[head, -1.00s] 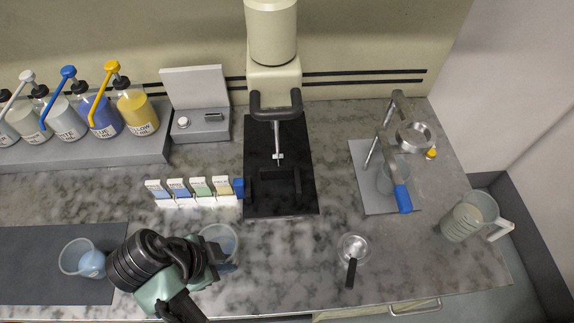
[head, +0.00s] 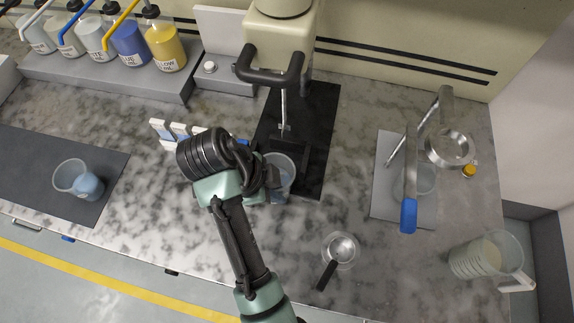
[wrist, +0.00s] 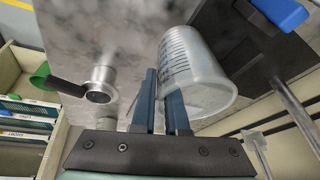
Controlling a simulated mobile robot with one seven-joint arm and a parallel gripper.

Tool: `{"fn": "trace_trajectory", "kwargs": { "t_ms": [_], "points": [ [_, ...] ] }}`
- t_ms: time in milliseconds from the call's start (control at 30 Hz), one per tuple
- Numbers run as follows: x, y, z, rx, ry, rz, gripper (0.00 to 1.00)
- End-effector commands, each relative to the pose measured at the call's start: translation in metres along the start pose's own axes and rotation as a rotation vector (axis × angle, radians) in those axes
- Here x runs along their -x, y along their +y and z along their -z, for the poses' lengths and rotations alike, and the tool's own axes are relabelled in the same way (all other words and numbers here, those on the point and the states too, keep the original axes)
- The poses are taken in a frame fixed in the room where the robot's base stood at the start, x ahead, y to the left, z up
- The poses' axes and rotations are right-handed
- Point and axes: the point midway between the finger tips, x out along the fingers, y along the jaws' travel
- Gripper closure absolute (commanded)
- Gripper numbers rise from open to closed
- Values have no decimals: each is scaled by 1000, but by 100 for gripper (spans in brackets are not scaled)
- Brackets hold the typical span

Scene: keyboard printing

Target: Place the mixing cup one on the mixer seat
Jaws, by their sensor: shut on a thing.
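The clear mixing cup (head: 284,178) is at the front edge of the mixer's black base, in my gripper (head: 264,186). In the wrist view the cup (wrist: 192,72) has markings on its wall, and the blue fingers (wrist: 163,85) are shut at its side wall. The mixer seat (head: 313,158) is a dark block on the black base plate (head: 318,110), just beyond the cup and partly hidden by it. The mixer's stirring rod (head: 284,112) hangs above the base. I cannot tell whether the cup touches the base.
Another cup (head: 74,176) with blue contents stands on the dark mat at left. Colour cards (head: 170,133) stand left of the mixer. A strainer (head: 340,250) lies at front right, and a blue-handled tool (head: 409,200) and a pitcher (head: 480,257) are farther right.

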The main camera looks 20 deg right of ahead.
Motion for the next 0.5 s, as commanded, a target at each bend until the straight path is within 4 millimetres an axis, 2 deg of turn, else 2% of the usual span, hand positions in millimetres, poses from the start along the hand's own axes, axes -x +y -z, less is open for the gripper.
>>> {"fn": "trace_trajectory", "kwargs": {
  "t_ms": [33, 200, 333, 500],
  "points": [
    [1, -13, 6, -3, 0, -2, 100],
    [-7, -49, 17, -1, -1, -2, 100],
    [-12, -68, 22, 1, -1, -2, 100],
    [-17, -77, 24, 2, 0, -2, 100]
  ]
}}
